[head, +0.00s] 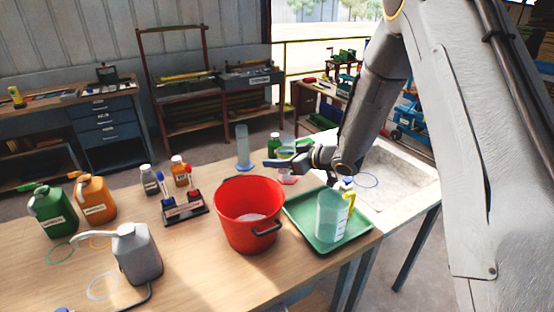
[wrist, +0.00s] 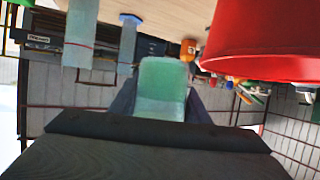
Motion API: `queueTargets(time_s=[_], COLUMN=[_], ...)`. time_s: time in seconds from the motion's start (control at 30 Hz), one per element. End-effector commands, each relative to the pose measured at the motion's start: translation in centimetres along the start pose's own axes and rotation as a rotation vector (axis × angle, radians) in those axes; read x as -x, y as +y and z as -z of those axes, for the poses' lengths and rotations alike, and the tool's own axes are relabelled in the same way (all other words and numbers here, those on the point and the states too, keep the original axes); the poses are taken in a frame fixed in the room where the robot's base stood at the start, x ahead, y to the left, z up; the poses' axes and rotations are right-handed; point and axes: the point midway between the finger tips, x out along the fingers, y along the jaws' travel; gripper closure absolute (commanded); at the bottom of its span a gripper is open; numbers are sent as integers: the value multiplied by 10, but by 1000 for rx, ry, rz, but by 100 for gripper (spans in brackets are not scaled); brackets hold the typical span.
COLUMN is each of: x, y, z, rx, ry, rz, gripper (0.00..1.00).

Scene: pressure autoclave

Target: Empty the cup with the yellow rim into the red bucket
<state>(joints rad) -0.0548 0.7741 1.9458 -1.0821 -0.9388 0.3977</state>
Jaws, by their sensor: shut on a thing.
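My gripper (head: 284,160) is at the table's far side, behind and right of the red bucket (head: 247,225), with its fingers pointing left. It is shut on a pale green translucent cup (wrist: 162,85), which shows between the dark fingers in the wrist view. In the head view the held cup (head: 290,151) is small and partly hidden by the fingers. I cannot make out a yellow rim or its contents. The bucket stands upright with its mouth open and something pale at the bottom. Its red wall (wrist: 265,40) fills the upper right of the wrist view, which is upside down.
A green tray (head: 300,226) right of the bucket holds a clear jug (head: 331,217) with a yellow handle. A tall cylinder (head: 243,150) with a blue base stands behind the bucket. A tube rack (head: 184,211), bottles and a grey can (head: 137,253) stand left.

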Motion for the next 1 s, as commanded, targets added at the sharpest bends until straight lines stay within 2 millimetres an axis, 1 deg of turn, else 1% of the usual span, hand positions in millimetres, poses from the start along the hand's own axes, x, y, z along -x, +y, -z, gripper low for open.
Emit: queueTargets(time_s=[0.1,0.5,1.0], x=[2,0,7], y=[-1,-18,-26], z=[0,5,24], rx=[2,110,161], ry=[-1,-15,-22], rz=[1,-40,-60], gripper=[82,82,82])
